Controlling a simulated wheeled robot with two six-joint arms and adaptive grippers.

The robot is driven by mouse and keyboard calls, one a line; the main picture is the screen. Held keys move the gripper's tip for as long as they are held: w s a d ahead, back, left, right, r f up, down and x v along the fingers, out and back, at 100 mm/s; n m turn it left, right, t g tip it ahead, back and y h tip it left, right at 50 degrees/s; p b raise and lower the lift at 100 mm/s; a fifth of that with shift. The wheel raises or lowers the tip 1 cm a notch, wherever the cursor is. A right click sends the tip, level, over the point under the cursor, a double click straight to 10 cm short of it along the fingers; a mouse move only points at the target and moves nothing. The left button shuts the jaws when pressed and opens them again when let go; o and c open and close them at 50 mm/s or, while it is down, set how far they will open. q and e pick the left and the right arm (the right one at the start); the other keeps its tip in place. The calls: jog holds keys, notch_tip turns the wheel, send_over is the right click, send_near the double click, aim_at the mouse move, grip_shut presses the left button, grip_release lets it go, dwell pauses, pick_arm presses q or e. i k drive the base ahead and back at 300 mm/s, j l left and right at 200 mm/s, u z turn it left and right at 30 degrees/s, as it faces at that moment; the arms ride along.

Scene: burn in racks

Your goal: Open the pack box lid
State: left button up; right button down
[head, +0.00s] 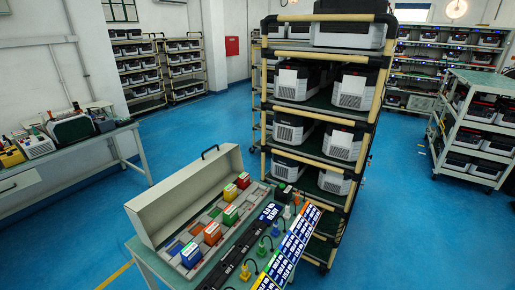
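The pack box (258,192) stands on a green-topped table in the lower middle of the head view. Its long grey-beige lid (183,198) stands raised along the back left side, with a dark handle (209,152) at its top edge. The inside of the box is exposed, with divided slots, some of them empty. Several coloured packs sit in it, including a blue one (191,256), an orange one (212,234), a green one (230,215) and a red one (243,180). Neither of my grippers shows in this view.
A row of black units and blue-and-white labels (290,248) runs along the table's right side, with coloured plugs. A tall rack (371,100) of grey devices stands just behind. A workbench (75,140) is at left. Blue floor (425,240) is clear at right.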

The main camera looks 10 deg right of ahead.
aim_at(157, 212)
jog(key=i+j+z, duration=0.1)
jog(key=z, duration=0.25)
jog(key=i+j+z, duration=0.1)
jog(key=j+z, duration=0.6)
jog(key=i+j, duration=0.1)
jog(key=j, duration=1.1)
jog(key=i+j, duration=0.15)
jog(key=j, duration=1.05)
jog(key=i+j, duration=0.15)
jog(key=j, duration=0.45)
